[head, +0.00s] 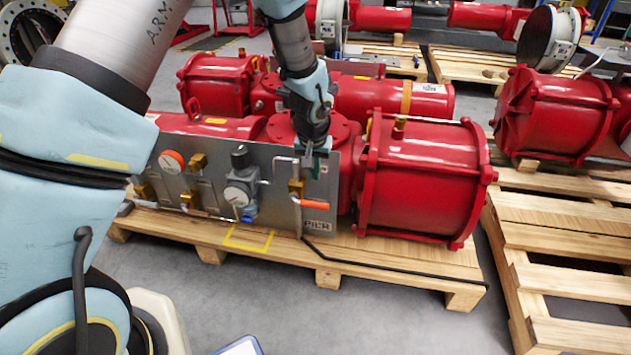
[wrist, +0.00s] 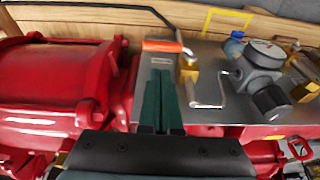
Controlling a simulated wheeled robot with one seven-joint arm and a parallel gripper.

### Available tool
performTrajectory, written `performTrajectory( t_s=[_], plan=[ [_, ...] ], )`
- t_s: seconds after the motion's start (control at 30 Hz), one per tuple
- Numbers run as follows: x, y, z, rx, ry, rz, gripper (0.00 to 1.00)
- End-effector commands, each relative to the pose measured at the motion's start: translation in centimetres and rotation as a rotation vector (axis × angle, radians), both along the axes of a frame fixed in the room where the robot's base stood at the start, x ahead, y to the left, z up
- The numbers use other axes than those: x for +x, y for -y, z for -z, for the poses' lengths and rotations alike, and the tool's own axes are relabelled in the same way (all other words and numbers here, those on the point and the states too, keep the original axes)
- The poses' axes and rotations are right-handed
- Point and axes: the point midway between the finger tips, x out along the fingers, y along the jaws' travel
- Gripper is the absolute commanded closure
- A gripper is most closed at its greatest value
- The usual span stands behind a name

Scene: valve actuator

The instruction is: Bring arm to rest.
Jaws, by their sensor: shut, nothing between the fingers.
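My arm (head: 294,45) reaches from the left of the head view over the red valve actuator (head: 425,170). My gripper (head: 316,155) points down at the top right part of the actuator's grey panel (head: 268,172). In the wrist view my gripper (wrist: 162,75) shows two dark green fingers lying side by side, shut with nothing between them. The fingers appear close to the panel, beside a brass valve (wrist: 188,68) with a bent metal tube. An orange handle (wrist: 162,46) lies just beyond the fingertips. I cannot tell whether the fingers touch the panel.
The actuator stands on a wooden pallet (head: 335,262). Another red actuator (head: 555,112) and an empty-fronted pallet (head: 565,245) stand at the right. Grey floor (head: 400,320) is clear in front.

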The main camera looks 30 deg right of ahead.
Motion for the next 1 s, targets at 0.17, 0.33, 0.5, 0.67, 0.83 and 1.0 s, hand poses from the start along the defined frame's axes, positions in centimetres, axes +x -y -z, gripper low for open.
performTrajectory(
  t_s=[0.17, 0.33, 0.5, 0.67, 0.83, 1.0],
  plan=[
    [-0.2, -0.2, -1.1, 0.0, 0.0, 0.0, 1.0],
    [-0.2, -0.4, -1.3, 0.001, 0.0, -0.002, 1.0],
    [2.0, -4.3, -3.3, 0.009, -0.004, -0.067, 1.0],
    [4.8, -13.9, -7.5, 0.028, -0.02, -0.207, 1.0],
    [4.4, -25.3, -11.5, 0.041, -0.055, -0.375, 1.0],
    [1.8, -33.0, -13.8, 0.042, -0.089, -0.498, 1.0]
  ],
)
